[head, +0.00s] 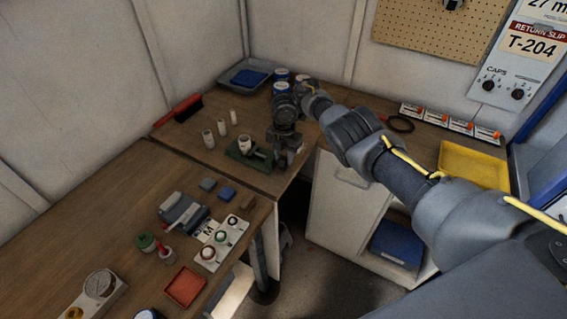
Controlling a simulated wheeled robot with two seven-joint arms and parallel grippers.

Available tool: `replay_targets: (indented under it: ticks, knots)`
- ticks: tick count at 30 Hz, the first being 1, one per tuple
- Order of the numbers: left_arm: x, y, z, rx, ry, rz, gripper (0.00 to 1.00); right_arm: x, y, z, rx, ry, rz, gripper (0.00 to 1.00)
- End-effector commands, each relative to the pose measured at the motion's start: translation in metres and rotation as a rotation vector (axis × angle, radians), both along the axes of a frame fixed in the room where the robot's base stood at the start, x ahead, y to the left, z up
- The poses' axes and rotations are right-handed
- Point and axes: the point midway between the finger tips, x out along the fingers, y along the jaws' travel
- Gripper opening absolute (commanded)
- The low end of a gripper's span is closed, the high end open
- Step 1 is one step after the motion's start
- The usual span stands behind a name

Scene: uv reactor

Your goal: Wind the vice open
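The vice (236,153) appears to be the low green fixture on the wooden bench, near the corner where the two bench runs meet. A short white hollow cylinder (245,143) stands at it; I cannot tell whether the jaws grip it. The vice's right end and any handle are hidden or too small to make out. My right gripper (287,150) points down just right of the vice, close to that end. Its fingers are small and dark, so I cannot tell whether they touch or hold anything. My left gripper is not in view.
Several pale cylinders (221,127) stand left of the vice, with a red-handled brush (178,110) beyond. A blue-lined tray (229,80) is at the back. A yellow tray (473,165) lies right. A blue-grey device (183,213) and a red tray (185,287) occupy the near bench.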

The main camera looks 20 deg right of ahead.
Motion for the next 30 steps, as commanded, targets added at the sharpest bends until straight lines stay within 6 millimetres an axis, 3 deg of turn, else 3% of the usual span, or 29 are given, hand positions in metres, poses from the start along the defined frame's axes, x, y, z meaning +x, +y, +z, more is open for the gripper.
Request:
replay_targets:
  ticks: [6,15,23,30]
  knots:
    - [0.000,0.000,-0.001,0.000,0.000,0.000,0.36,0.000,0.000,-0.019,0.001,-0.001,-0.001,0.32]
    - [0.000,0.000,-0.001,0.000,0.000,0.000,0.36,0.000,0.000,-0.021,0.000,0.000,0.000,0.32]
    - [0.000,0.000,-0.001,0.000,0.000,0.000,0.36,0.000,0.000,-0.021,0.000,0.000,0.000,0.00]
    - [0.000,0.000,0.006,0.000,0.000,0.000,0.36,-0.001,0.000,-0.019,-0.019,-0.015,0.001,0.00]
